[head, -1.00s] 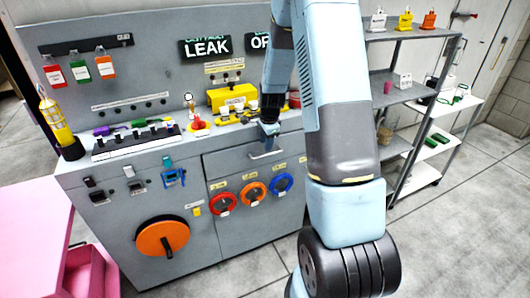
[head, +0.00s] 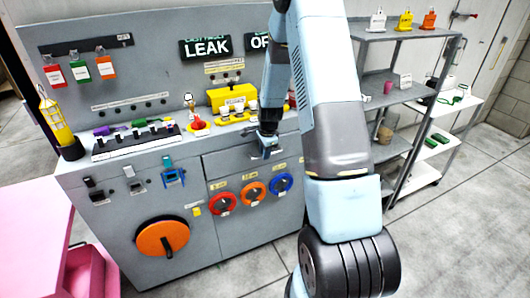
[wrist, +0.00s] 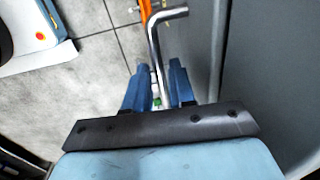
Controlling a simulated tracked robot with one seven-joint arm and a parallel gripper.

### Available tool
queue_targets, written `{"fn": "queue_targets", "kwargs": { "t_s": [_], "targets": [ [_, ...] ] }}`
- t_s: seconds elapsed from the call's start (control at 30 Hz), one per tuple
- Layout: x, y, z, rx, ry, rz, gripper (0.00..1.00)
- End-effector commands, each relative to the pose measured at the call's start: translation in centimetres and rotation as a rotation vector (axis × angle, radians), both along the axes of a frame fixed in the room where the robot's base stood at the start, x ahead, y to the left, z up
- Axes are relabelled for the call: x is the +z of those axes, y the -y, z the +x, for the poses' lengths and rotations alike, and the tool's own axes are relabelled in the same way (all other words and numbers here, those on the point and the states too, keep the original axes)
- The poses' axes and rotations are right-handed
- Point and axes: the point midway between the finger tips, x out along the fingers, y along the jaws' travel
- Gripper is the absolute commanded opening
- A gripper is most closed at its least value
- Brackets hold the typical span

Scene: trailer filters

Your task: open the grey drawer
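The grey drawer (head: 228,164) is in the front of the grey workbench, above the colored ring valves, and its front looks flush with the cabinet. Its silver bar handle shows in the wrist view (wrist: 155,42). My gripper (head: 266,148) is at the drawer front and covers most of the handle in the head view. In the wrist view, the two blue fingers of my gripper (wrist: 159,82) lie on either side of the handle bar, with a narrow gap showing between them. They look open around the bar; contact is hard to tell.
Red (head: 222,204), orange (head: 253,194) and blue (head: 281,184) ring valves sit just below the drawer. A yellow box (head: 232,96) stands on the bench top. A grey shelf (head: 390,85) stands to the right. Floor in front is clear.

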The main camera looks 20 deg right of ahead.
Motion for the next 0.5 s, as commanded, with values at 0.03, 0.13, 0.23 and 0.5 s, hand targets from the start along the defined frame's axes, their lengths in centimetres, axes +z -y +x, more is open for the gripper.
{"fn": "queue_targets", "kwargs": {
  "t_s": [0.03,0.13,0.23,0.5],
  "targets": [
    [0.01,0.0,0.0,0.0,0.0,0.0,0.19],
    [0.01,0.0,0.0,0.0,0.0,0.0,0.09],
    [0.01,0.0,0.01,0.0,0.0,0.0,0.0],
    [0.03,0.0,0.03,0.0,0.001,0.0,0.0]
  ]
}}
